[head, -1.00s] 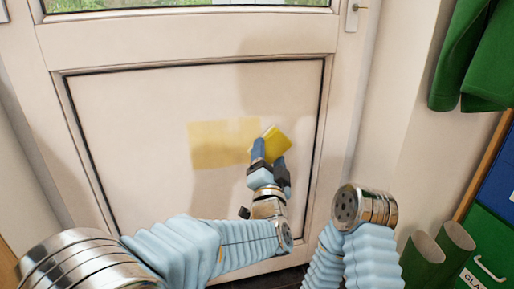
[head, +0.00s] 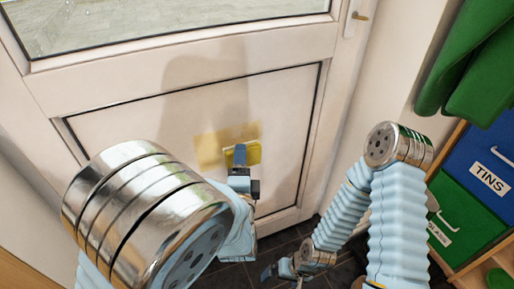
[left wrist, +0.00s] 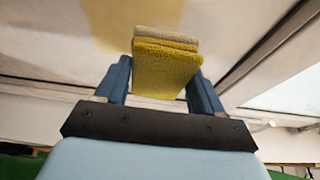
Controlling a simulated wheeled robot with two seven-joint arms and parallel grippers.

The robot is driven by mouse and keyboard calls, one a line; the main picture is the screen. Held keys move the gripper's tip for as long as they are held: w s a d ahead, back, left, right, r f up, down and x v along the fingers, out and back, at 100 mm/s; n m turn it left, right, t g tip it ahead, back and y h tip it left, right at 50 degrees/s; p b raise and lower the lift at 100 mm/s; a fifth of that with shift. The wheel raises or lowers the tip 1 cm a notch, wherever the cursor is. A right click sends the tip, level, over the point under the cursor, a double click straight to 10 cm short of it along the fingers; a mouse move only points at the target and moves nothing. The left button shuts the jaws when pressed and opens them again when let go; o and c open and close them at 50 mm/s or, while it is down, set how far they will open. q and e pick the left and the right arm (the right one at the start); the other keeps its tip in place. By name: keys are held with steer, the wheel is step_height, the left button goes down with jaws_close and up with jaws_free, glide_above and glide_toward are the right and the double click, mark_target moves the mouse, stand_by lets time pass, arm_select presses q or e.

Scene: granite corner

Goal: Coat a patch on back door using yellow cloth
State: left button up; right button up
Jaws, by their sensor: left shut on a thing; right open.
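The back door (head: 290,120) fills the middle of the head view, with a cream lower panel. A pale yellow patch (head: 208,147) lies on that panel; it also shows behind the cloth in the left wrist view (left wrist: 262,45). My left gripper (head: 240,152) is shut on the yellow cloth (head: 254,153), at the patch's right lower part. In the left wrist view the cloth (left wrist: 165,72) is a folded pad between the fingers. I cannot tell whether it touches the door. My right gripper (head: 268,271) is open and empty, low over the dark floor.
Dark floor tiles (head: 285,243) lie below the door. At the right are a green hanging garment (head: 470,60), a blue drawer marked TINS (head: 488,165) and a green drawer (head: 465,215). A door handle (head: 358,16) is at the upper right. My left arm hides the door's lower left.

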arm_select(q)
steer(key=shift+w+a, duration=0.25)
steer(key=shift+w, duration=0.25)
steer(key=shift+w+a+b, duration=0.2)
steer(key=shift+w+a, duration=0.05)
steer(key=shift+w, duration=0.5)
steer(key=shift+w+a+b, duration=0.2)
steer(key=shift+w, duration=0.6)
steer(key=shift+w+a+b, duration=0.2)
steer(key=shift+w+a, duration=0.05)
steer(key=shift+w, duration=0.5)
steer(key=shift+w+a, duration=0.2)
steer(key=shift+w, duration=0.3)
steer(key=shift+w+a, duration=0.15)
steer(key=shift+w, duration=0.3)
steer(key=shift+d, duration=0.1)
steer(key=shift+w+d+p, duration=0.2)
steer(key=shift+w+d, duration=0.05)
steer(key=shift+d, duration=0.7)
steer(key=shift+w+d+p, duration=0.2)
steer(key=shift+w+d, duration=0.05)
steer(key=shift+d, duration=0.65)
steer(key=shift+w, duration=0.1)
steer(key=shift+s+a, duration=0.25)
steer(key=shift+a, duration=0.75)
steer(key=shift+s+a, duration=0.25)
steer(key=shift+a, duration=0.75)
